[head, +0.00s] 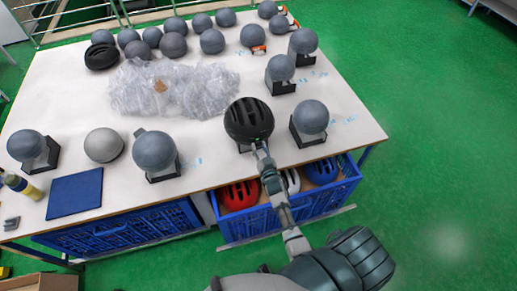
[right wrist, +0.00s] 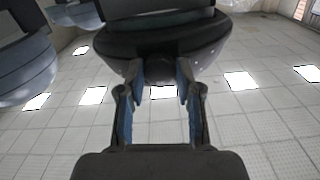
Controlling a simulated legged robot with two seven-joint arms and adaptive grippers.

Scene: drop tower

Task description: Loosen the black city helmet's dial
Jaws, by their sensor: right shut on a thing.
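The black city helmet (head: 249,119) with vent slots sits on a stand near the table's front edge, right of centre. My right gripper (head: 260,147) reaches up to its near lower rim from the front. In the right wrist view the dark helmet (right wrist: 160,45) fills the top middle, and the fingertips of my right gripper (right wrist: 163,85) are at its underside. The fingers are closed in on something there, at the dial's place. The dial itself is hidden by the fingers and shadow. My left gripper is not in view.
A grey head form (head: 311,117) stands close to the right of the helmet, another (head: 154,151) to its left. Crumpled clear wrap (head: 175,90) lies behind. Below the table edge, an open blue crate (head: 335,196) holds red, white and blue helmets. A blue mat (head: 75,193) lies at the left.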

